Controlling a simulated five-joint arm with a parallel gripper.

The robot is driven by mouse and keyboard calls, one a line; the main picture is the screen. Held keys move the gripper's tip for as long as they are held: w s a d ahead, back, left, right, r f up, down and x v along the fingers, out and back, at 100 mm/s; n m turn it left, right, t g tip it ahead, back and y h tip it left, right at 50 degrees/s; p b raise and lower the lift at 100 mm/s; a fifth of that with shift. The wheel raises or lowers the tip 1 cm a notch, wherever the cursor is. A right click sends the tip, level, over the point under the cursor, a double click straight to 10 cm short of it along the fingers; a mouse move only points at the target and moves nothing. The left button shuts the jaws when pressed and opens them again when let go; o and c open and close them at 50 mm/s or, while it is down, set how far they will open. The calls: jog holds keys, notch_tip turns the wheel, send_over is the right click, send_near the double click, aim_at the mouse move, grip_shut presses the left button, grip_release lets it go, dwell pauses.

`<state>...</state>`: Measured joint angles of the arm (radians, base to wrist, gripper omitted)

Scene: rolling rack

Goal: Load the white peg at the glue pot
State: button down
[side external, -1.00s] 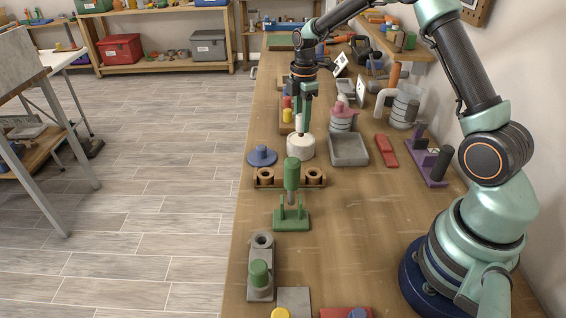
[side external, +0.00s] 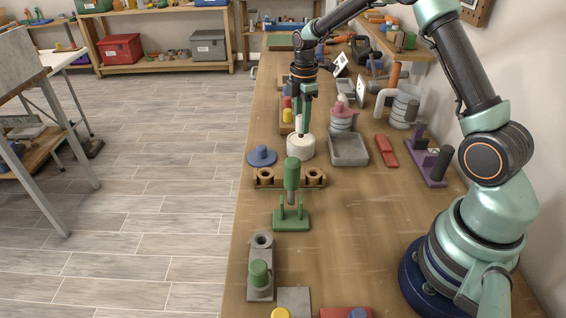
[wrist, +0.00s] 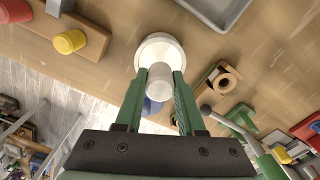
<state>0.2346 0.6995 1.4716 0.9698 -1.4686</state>
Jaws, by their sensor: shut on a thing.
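The white peg (wrist: 160,82) is between the two green fingers of my gripper (wrist: 160,76) in the wrist view. My gripper (side external: 304,118) is shut on it and points down in the side external view. The white, round glue pot (side external: 300,148) stands on the bench directly below the fingers. In the wrist view the pot (wrist: 158,47) shows behind the peg's end, and the peg covers part of it. I cannot tell whether the peg's lower end touches the pot or is inside it.
A blue knobbed disc (side external: 262,156) lies left of the pot and a grey tray (side external: 348,150) right of it. A wooden rack with two rings (side external: 288,179) and a green-handled tool on a stand (side external: 291,205) are nearer the camera.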

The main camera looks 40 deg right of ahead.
jog(key=shift+f, duration=0.55)
dwell(1.1)
jog(key=shift+r, duration=3.6)
